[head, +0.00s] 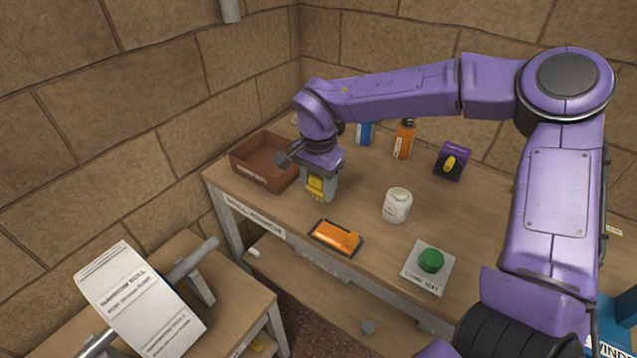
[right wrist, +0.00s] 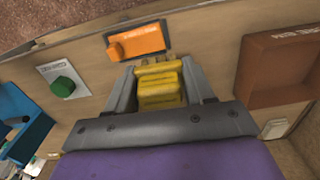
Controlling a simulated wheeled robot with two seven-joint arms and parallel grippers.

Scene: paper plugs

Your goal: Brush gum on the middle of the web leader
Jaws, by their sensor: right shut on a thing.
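My right gripper (head: 317,190) is over the bench, in front of the brown bin, shut on a yellow ridged block (right wrist: 160,85); the block shows between both fingers in the right wrist view. I cannot tell whether it touches the bench. The white printed sheet (head: 140,300), lettered as a roll, hangs over a grey bar at the lower left; it seems to be the web leader. A white jar (head: 397,205) stands right of my gripper; I cannot tell whether it holds gum. I make out no brush. My left gripper is out of view.
An orange block on a dark tray (head: 337,237) and a green knob on a white plate (head: 431,262) lie at the bench front. Blue and orange bottles (head: 403,139) and a purple box (head: 453,160) stand farther back.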

